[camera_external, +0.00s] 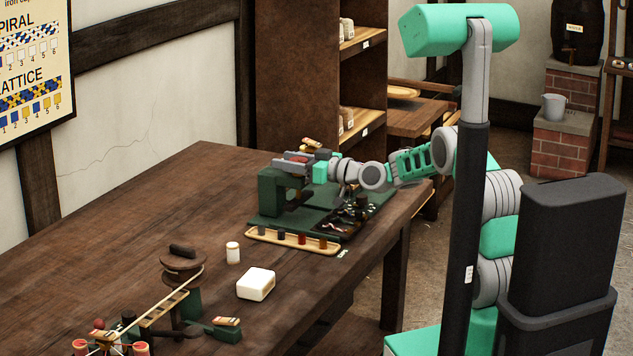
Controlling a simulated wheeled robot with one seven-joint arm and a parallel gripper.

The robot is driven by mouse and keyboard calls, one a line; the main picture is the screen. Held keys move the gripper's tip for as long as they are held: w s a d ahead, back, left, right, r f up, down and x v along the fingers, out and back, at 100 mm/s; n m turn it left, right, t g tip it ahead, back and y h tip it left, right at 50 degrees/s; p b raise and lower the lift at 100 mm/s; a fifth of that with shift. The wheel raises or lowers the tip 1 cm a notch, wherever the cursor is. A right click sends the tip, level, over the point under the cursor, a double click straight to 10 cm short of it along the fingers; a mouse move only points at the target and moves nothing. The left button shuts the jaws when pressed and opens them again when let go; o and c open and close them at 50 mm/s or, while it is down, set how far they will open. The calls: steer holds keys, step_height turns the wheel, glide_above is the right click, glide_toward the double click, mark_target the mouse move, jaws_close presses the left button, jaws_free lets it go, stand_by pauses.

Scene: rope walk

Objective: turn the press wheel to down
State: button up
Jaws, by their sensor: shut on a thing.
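The press (271,192) is a dark green block-like frame on a green base plate at the right end of the long brown table. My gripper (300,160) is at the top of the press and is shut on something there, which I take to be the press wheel. The jaws cover most of the wheel, so its turn position cannot be told. A small yellowish piece (312,144) shows just above my gripper. My arm reaches in from the right.
A wooden tray (320,249) with several small coloured pegs lies in front of the press. A white box (256,284), a white jar (233,253) and a winding device (183,265) stand nearer on the table (130,232). The table's left back is clear.

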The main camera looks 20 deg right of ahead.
steer(key=c, duration=0.7)
